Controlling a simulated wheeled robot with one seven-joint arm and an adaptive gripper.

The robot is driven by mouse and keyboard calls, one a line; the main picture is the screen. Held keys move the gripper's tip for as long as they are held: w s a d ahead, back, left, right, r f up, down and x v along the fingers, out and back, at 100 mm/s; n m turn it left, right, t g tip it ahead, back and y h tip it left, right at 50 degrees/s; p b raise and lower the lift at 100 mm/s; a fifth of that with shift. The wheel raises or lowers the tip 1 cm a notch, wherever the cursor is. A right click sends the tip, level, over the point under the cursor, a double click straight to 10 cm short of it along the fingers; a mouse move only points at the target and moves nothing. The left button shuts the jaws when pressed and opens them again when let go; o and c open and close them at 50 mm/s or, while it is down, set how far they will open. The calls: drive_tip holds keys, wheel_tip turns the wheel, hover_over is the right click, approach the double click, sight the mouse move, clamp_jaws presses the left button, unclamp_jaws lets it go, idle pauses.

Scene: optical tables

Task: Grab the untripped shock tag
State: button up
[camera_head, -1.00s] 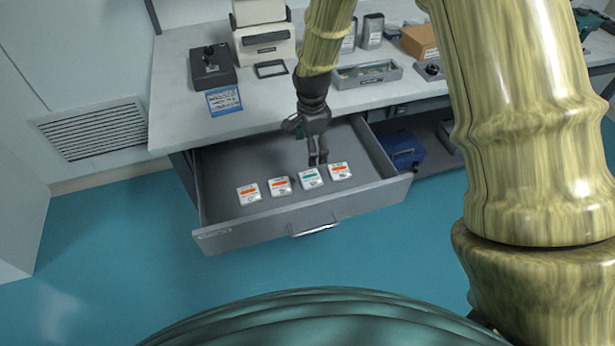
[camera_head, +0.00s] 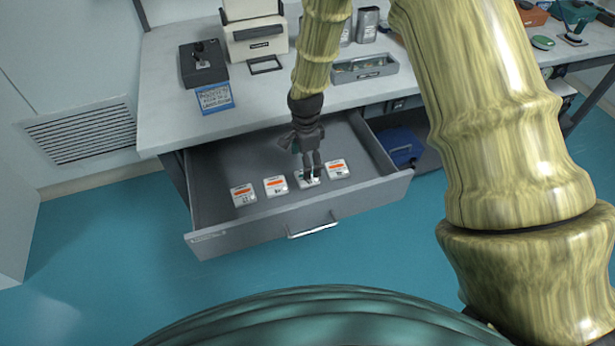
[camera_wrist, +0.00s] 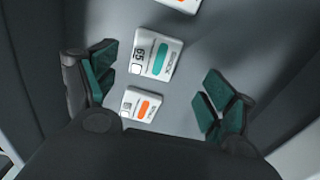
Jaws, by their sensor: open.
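Several white shock tags lie in a row in the open drawer. One tag with a teal bar (camera_wrist: 157,55) differs from the others, which carry orange bars. In the head view that teal tag (camera_head: 308,179) is partly hidden by my gripper (camera_head: 311,172). The orange-barred tags are at the far left (camera_head: 243,194), left of the teal one (camera_head: 275,186), and right of it (camera_head: 337,169). In the wrist view my gripper (camera_wrist: 160,95) is open and empty, its teal pads spread to either side. The teal tag lies between and slightly beyond the fingertips.
The grey drawer (camera_head: 225,238) is pulled out below the white bench top (camera_head: 165,115). A blue sign (camera_head: 214,97), a dark control box (camera_head: 202,68) and a parts tray (camera_head: 365,70) stand on the bench. The drawer's back area is clear.

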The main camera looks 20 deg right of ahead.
drive_tip(key=shift+s+f+p, duration=0.2)
drive_tip(key=shift+f+p, duration=0.15)
drive_tip(key=shift+f, duration=0.55)
drive_tip(key=shift+s+f+p, duration=0.2)
drive_tip(key=shift+f+p, duration=0.15)
drive_tip(key=shift+f, duration=1.4)
drive_tip(key=c, duration=1.1)
